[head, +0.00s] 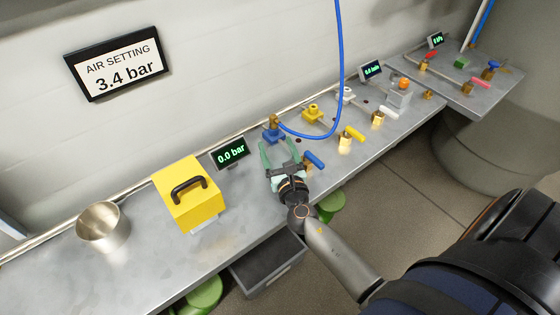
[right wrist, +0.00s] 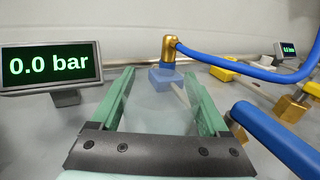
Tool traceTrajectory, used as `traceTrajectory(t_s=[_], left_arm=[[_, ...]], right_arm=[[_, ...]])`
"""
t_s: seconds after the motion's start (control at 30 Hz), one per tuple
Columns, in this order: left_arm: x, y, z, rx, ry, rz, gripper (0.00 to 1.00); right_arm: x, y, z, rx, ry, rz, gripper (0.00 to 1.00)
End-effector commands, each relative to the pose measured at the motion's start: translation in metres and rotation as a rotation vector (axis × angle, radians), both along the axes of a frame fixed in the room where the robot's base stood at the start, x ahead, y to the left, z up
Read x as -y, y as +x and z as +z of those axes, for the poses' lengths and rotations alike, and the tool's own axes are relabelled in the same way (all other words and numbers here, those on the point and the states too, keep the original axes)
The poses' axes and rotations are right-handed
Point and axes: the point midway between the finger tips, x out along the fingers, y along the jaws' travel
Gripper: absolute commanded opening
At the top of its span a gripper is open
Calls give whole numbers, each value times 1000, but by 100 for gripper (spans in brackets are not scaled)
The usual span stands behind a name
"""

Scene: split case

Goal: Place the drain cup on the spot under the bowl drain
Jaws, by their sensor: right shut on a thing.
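My right gripper (head: 279,145) reaches over the bench beside the 0.0 bar display. Its green fingers stand apart on either side of a clear, nearly invisible thing, which looks like the drain cup (head: 283,154). In the right wrist view the cup (right wrist: 160,112) shows only as a faint pale shape between the fingers. Its base is hard to make out, so I cannot tell whether it touches the bench. A blue block with a brass elbow (right wrist: 168,75) stands just beyond the fingertips. I cannot make out the bowl drain or a marked spot. My left gripper is not in view.
A yellow box with a black handle (head: 188,195) and a steel cup (head: 103,228) stand to the left. The 0.0 bar display (head: 230,152) is close. A blue hose (head: 340,60) and a blue-handled valve (head: 314,160) crowd the right side. An open drawer (head: 268,265) sits below.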

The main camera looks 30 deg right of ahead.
Motion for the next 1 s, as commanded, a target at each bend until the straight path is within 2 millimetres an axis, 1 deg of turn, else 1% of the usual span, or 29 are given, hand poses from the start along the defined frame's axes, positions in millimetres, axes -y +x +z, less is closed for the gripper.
traceTrajectory(t_s=[0.17,0.27,0.43,0.53,0.67,0.8,0.87,1.0], left_arm=[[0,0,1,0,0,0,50],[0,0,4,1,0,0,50],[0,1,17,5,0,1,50],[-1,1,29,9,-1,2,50],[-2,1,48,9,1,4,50],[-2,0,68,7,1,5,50],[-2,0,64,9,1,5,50],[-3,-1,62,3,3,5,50]], right_arm=[[0,0,1,0,0,0,15],[0,0,5,2,2,0,15],[0,0,22,2,2,-1,15],[0,0,38,2,2,-1,15],[-8,-23,65,-1,3,0,15],[-17,-50,100,-1,3,1,15],[-22,-66,99,-3,2,1,15],[-32,-94,112,-3,2,0,15]])
